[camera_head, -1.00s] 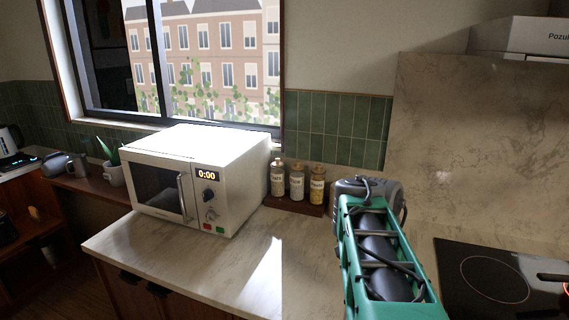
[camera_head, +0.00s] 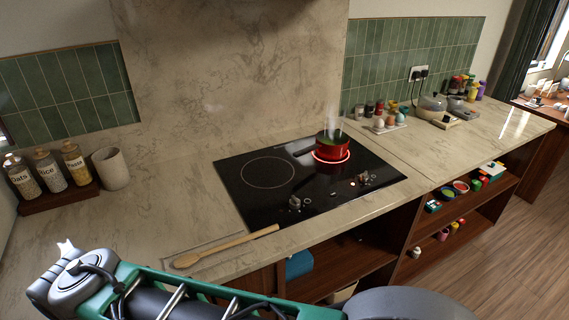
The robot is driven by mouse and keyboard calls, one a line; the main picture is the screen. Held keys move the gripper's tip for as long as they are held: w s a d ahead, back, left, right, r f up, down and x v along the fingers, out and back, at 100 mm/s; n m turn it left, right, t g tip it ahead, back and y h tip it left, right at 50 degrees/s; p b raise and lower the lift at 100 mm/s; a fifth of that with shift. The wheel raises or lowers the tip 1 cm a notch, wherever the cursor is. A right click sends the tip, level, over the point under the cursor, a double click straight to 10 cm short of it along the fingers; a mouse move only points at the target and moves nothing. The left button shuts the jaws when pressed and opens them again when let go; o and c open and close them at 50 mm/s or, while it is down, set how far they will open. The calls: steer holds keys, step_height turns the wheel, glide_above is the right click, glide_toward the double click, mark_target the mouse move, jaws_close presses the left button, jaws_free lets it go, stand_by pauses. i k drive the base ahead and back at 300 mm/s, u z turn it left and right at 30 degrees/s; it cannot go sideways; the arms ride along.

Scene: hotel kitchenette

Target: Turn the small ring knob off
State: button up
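The black hob (camera_head: 235,190) is set in the marble counter. Its large ring (camera_head: 267,172) on the left is dark. My green arm crosses the lower left of the view, and I see no gripper fingers.
A wooden spoon (camera_head: 225,247) lies on the counter in front of the hob. Labelled jars (camera_head: 50,170) and a beige cup (camera_head: 112,168) stand at the left. Open shelves (camera_head: 415,235) are below the counter.

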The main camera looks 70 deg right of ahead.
mark_target(364, 178)
steer(key=z, duration=0.7)
steer(key=k, duration=0.2)
steer(key=z, duration=1.7)
